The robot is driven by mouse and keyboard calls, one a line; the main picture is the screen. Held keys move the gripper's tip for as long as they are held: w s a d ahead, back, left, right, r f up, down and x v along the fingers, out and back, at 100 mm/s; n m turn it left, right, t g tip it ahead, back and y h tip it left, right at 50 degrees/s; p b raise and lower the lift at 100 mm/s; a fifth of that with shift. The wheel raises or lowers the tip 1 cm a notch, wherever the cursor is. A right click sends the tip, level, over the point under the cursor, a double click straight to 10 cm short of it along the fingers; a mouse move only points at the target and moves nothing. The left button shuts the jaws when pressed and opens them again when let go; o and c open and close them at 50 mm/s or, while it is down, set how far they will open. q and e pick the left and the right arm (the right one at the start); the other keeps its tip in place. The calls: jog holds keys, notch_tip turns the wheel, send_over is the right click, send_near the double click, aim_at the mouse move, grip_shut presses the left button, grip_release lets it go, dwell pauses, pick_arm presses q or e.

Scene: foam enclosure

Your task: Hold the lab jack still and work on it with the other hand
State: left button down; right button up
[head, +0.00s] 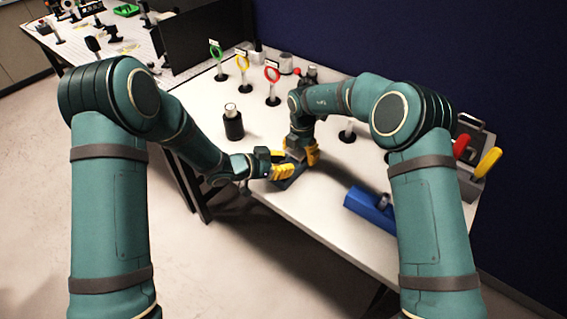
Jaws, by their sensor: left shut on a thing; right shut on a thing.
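The lab jack (288,181) is a dark, low device on the white table, near its front edge. Most of it is hidden by my grippers. My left gripper (284,171), with yellow fingers, reaches in from the left and is shut on the jack's near left side. My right gripper (311,156), also yellow-fingered, points down from above at the jack's far right side and is shut on part of it. Exactly which part each gripper holds cannot be made out.
A black cylinder (233,124) stands on the table (200,101) to the left. Green, yellow and red rings (272,74) on posts stand behind. A blue block (370,207) lies at the right front. A grey holder with red and yellow handles (487,162) is at the right edge.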

pick_arm(q)
jog(key=shift+s+d, duration=0.1)
jog(key=shift+s, duration=0.05)
dwell(0.8)
jog(key=c, duration=0.7)
grip_release()
jog(key=shift+c, duration=0.2)
jog(key=shift+a+r, duration=0.1)
jog(key=shift+a, duration=0.3)
jog(key=v, duration=1.1)
jog(key=shift+a, duration=0.15)
jog(key=shift+r, duration=0.1)
